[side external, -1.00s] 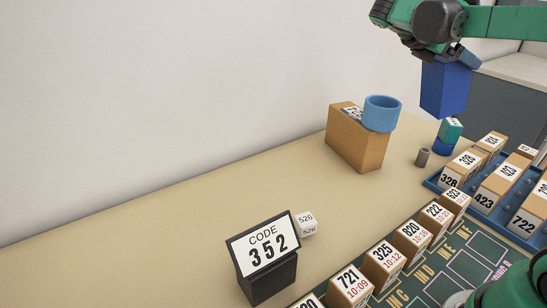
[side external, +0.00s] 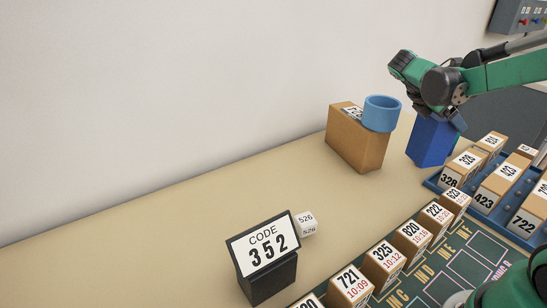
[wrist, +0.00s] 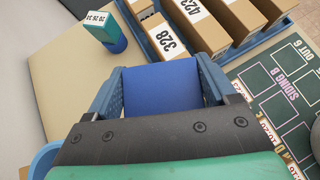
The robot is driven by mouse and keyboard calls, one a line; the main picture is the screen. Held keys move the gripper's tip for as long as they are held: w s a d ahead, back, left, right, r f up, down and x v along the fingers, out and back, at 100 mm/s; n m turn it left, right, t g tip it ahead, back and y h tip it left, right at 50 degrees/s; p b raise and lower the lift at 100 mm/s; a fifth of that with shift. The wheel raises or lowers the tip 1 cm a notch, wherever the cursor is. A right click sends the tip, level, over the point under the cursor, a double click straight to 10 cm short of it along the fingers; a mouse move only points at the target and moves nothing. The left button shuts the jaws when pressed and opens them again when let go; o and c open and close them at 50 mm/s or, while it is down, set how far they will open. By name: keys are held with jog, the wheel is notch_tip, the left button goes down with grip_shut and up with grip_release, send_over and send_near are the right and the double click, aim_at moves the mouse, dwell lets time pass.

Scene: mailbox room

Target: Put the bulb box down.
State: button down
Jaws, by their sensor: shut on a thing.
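The bulb box, which I take to be the blue box (side external: 431,141), hangs upright under my gripper (side external: 442,112) at the right of the side view. Its bottom is close to the tabletop (side external: 190,215); I cannot tell whether it touches. In the wrist view the blue box (wrist: 160,88) sits between the two fingers of my gripper (wrist: 158,80), which is shut on it. The box hides part of the table behind it.
A cardboard box (side external: 352,143) with a light-blue ring (side external: 382,113) on top stands left of the blue box. A blue tray (side external: 432,183) of numbered boxes is on the right. A teal-and-blue item (wrist: 108,32) shows in the wrist view. The table's left is largely clear.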

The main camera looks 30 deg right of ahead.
aim_at(435, 144)
jog(key=shift+f, duration=2.95)
jog(key=shift+f, duration=0.15)
jog(key=shift+f, duration=0.4)
grip_release()
